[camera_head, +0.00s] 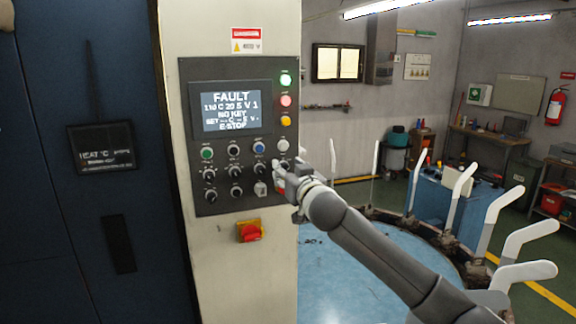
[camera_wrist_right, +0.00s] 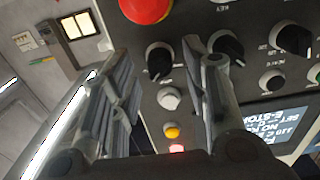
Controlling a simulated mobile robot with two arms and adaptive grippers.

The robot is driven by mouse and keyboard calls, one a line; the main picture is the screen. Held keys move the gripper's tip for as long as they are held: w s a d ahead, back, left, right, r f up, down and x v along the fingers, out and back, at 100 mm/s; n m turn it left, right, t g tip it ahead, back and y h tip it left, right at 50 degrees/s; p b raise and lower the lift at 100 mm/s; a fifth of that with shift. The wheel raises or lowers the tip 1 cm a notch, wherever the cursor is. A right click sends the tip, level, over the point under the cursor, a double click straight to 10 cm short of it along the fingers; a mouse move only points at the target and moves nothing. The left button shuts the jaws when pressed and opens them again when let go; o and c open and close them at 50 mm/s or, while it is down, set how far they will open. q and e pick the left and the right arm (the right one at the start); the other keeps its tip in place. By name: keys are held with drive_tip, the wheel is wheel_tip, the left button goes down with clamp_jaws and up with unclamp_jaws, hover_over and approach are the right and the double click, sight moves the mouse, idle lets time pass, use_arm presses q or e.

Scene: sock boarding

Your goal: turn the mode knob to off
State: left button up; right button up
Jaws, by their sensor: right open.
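The control panel (camera_head: 184,130) carries several black knobs; their labels are too small to read, so I cannot tell for sure which is the mode knob. My right gripper (camera_head: 281,171) is at the panel's right edge, at the right-hand knob column. In the right wrist view the open fingers of my right gripper (camera_wrist_right: 150,55) stand on either side of a black knob (camera_wrist_right: 158,60), with no clear contact. This knob lies between the red stop button (camera_wrist_right: 146,7) and a white button (camera_wrist_right: 170,97). In the head view the gripper partly covers this area. My left gripper is not in view.
A display (camera_head: 230,112) reads FAULT, NO KEY and E-STOP. Green, red and yellow lamps (camera_head: 286,101) line its right side. A red-and-yellow switch (camera_head: 250,231) sits below the panel. A blue round table (camera_head: 340,275) with white upright forms (camera_head: 458,190) stands to the right.

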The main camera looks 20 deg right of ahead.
drive_tip(key=shift+w, duration=0.3)
clamp_jaws()
drive_tip(key=shift+n, duration=0.3)
drive_tip(key=n, duration=0.3)
drive_tip(key=shift+a, duration=0.1)
drive_tip(key=shift+f+n, duration=0.1)
drive_tip(key=shift+n, duration=2.4)
